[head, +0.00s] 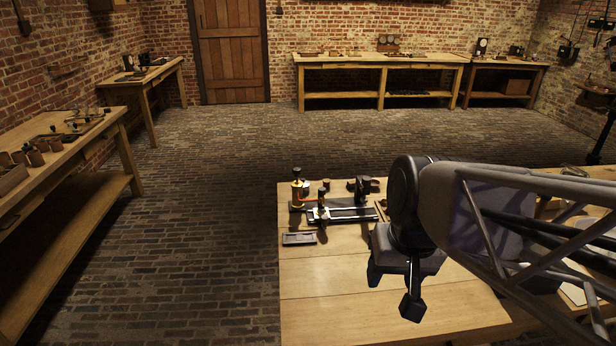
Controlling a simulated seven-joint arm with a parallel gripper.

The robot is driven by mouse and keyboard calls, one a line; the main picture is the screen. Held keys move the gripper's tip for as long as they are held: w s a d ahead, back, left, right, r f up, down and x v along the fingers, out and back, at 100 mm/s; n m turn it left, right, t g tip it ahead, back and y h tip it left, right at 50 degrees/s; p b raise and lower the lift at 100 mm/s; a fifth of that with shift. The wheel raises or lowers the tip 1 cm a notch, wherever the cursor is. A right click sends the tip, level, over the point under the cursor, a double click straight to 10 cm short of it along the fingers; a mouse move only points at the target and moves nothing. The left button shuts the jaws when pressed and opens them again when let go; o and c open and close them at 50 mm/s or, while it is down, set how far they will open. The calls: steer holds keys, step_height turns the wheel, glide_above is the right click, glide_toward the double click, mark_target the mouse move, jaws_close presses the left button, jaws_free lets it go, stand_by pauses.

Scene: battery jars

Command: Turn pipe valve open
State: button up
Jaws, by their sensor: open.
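My gripper (394,290) hangs over the near wooden table (330,310), right of the small apparatus and apart from it. Its dark fingers are open, with nothing seen between them. The apparatus (345,214) stands near the table's far left corner. It has a brass post with a dark knob (297,182), a red part beside it, dark upright fittings and a pale rail. No pipe valve can be told for sure at this size; one may be among these parts or hidden behind my arm.
A small grey tray (299,239) lies in front of the apparatus. The table's front left is bare. My arm covers much of the right side. Side benches (60,170) and back benches (380,60) with small items stand along the brick walls.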

steer(key=w+a+f+m+g+y, duration=0.1)
steer(key=w+a+m+y, duration=0.2)
steer(key=w, duration=0.6)
steer(key=w+a+f+m+g+y, duration=0.1)
steer(key=w+a+m+y, duration=0.2)
steer(key=w, duration=0.5)
steer(key=m+t+y, duration=0.4)
steer(key=m+y, duration=0.4)
steer(key=m, duration=0.3)
glide_toward(322, 193)
steer(key=s+a+r, duration=0.8)
steer(key=s+a, duration=0.2)
steer(key=w+d+f+m+t, duration=0.6)
steer(key=w+f, duration=0.3)
steer(key=w, duration=0.1)
steer(key=shift+w+f+m, duration=0.25)
steer(key=shift+f+m, duration=0.05)
steer(key=shift+f, duration=0.05)
steer(key=shift+a, duration=0.15)
steer(key=x, duration=0.7)
steer(key=shift+w+a, duration=0.2)
steer(key=shift+a, duration=0.1)
steer(key=c, duration=0.9)
steer(key=shift+c, duration=0.2)
